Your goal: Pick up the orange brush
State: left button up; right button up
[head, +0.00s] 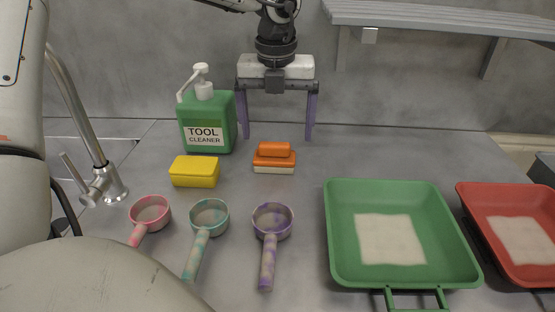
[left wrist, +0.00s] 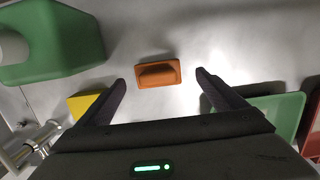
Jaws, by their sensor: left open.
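The orange brush (head: 274,157) lies on the grey counter, with an orange grip on top and a pale layer at its base. In the left wrist view the brush (left wrist: 158,73) sits beyond and between the fingertips, apart from both. My left gripper (head: 277,138) is open and empty, its two purple fingers pointing down behind and above the brush. It also shows in the left wrist view (left wrist: 160,80) with its fingers spread wide. My right gripper does not show.
A green cleaner bottle (head: 208,125) and a yellow sponge (head: 194,171) stand left of the brush. Pink (head: 150,212), teal (head: 209,215) and purple (head: 272,221) scoops lie in front. A green tub (head: 340,240) and a red tub (head: 480,225) are at right. A tap (head: 95,185) stands left.

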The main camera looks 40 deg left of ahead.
aim_at(274, 144)
pick_arm(q)
jog(key=shift+f, duration=0.8)
jog(key=f, duration=0.4)
jog(key=shift+s+a+f, duration=0.15)
jog(key=shift+s+f, duration=0.05)
jog(key=shift+s, duration=0.1)
jog(key=shift+w+f, duration=0.1)
jog(key=shift+f, duration=0.35)
jog(key=c, duration=1.1)
jog(key=shift+r, duration=0.15)
notch_tip(274, 144, up, 18)
jog(key=shift+f+p, duration=0.1)
jog(key=shift+p, duration=0.6)
